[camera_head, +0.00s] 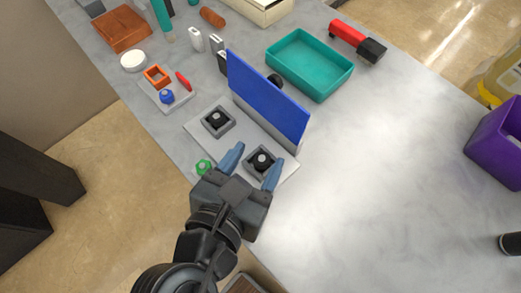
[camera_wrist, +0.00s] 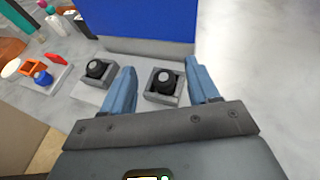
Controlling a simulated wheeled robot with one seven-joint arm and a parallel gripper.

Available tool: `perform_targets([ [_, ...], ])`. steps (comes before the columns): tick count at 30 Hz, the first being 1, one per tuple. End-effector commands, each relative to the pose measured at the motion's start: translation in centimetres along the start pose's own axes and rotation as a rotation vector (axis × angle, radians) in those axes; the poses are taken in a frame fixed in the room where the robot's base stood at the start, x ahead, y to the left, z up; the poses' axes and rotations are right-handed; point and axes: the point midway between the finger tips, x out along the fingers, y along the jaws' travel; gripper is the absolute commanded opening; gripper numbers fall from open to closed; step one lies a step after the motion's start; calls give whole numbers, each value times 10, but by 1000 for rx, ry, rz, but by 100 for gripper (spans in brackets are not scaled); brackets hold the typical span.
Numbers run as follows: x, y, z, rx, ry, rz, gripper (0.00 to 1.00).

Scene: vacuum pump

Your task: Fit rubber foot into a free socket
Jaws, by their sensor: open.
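A grey base plate (camera_head: 240,138) with an upright blue panel (camera_head: 266,97) lies on the bench. Its near side has two square grey sockets. A black rubber foot (camera_head: 217,118) sits in the left socket (camera_head: 206,125). Another black rubber foot (camera_head: 261,161) sits in the right socket (camera_head: 249,170); it also shows in the wrist view (camera_wrist: 164,83). My gripper (camera_head: 252,164) is open, its blue fingers on either side of the right socket, holding nothing. I cannot tell whether they touch it. A dark round thing (camera_head: 274,80) is partly hidden behind the panel.
A teal tray (camera_head: 328,87) stands behind the panel, with a red and black tool (camera_head: 357,42) beyond it. A small plate with a blue knob (camera_head: 167,97) lies to the left.

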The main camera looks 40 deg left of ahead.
Motion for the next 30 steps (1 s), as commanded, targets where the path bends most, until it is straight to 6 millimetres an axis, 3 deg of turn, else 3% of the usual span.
perform_targets([
  [6,-49,0,0,1,0,3,60],
  [12,-79,0,1,1,0,1,60],
  [18,-91,0,1,1,0,0,60],
  [30,-92,0,1,1,-1,0,60],
])
